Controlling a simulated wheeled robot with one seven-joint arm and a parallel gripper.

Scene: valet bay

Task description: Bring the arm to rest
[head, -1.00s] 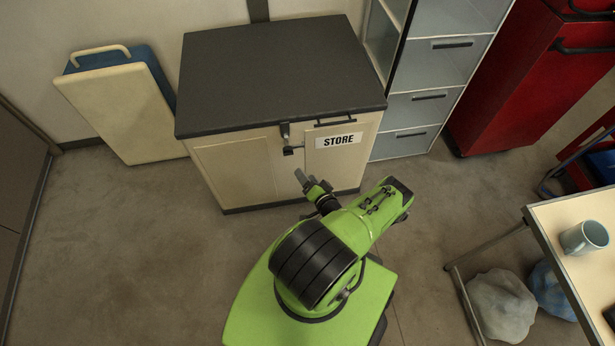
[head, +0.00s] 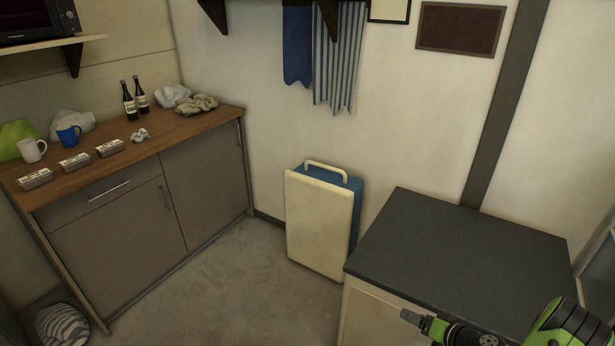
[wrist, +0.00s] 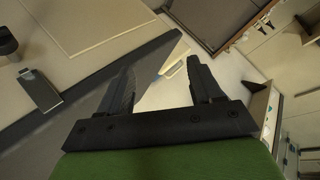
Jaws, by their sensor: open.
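My gripper (head: 410,316) shows at the lower right edge of the head view, in front of the cream cabinet with the dark grey top (head: 455,255). Only its tip and part of my green and black arm are in that view. In the wrist view my gripper (wrist: 165,82) has its two dark fingers well apart, with nothing between them. Beyond the fingers is the pale cool box (wrist: 160,92) with its handle. A dark latch fitting (wrist: 40,90) is at the left of the wrist view, apart from the fingers.
A cream and blue cool box (head: 320,222) stands on the floor against the wall, left of the cabinet. A wooden-topped counter (head: 185,128) at the left holds mugs, bottles, small packs and cloths. Floor (head: 240,300) between them is clear.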

